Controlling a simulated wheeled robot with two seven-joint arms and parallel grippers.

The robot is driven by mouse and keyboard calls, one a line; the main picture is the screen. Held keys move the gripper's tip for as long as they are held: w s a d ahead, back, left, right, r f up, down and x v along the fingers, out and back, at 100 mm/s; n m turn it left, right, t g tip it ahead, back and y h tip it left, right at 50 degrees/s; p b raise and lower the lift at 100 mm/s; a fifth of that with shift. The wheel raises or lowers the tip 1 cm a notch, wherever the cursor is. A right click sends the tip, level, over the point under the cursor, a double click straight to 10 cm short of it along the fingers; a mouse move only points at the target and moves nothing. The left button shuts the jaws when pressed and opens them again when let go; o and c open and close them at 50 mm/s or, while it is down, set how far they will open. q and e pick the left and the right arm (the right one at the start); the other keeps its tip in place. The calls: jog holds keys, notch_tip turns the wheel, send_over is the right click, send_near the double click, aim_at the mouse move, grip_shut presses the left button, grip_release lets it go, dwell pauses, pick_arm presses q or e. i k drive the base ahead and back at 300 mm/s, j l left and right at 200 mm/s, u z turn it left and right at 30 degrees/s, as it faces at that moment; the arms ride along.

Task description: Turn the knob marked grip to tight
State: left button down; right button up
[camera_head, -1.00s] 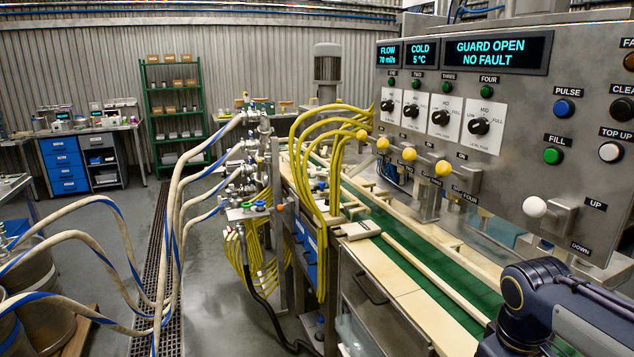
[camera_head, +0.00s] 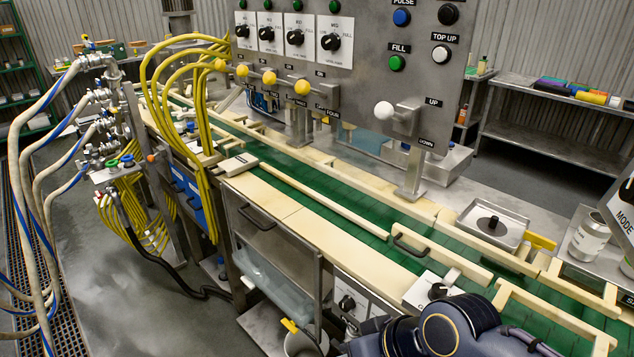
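No label reading grip can be made out in the head view. A black knob (camera_head: 437,291) sits on a white plate beside the conveyor, just above my dark arm, and the plate's lettering is mostly hidden. Another black knob (camera_head: 347,303) is on a white plate on the front panel below the conveyor; its marking is too small to read. A panel marked MODE (camera_head: 625,216) is cut off at the right edge. One of my arms, dark with a gold ring, shows at the bottom right, but neither gripper is in view.
The green conveyor (camera_head: 350,210) runs diagonally between pale rails. The control panel (camera_head: 370,70) with level knobs and yellow levers stands behind it. A metal tray (camera_head: 492,222) and a can (camera_head: 589,238) stand at the right. Hoses (camera_head: 35,190) fill the left.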

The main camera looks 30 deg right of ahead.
aim_at(438, 291)
jog(key=z, duration=1.9)
jog(key=i+j+u, duration=0.5)
jog(key=k+j, duration=0.1)
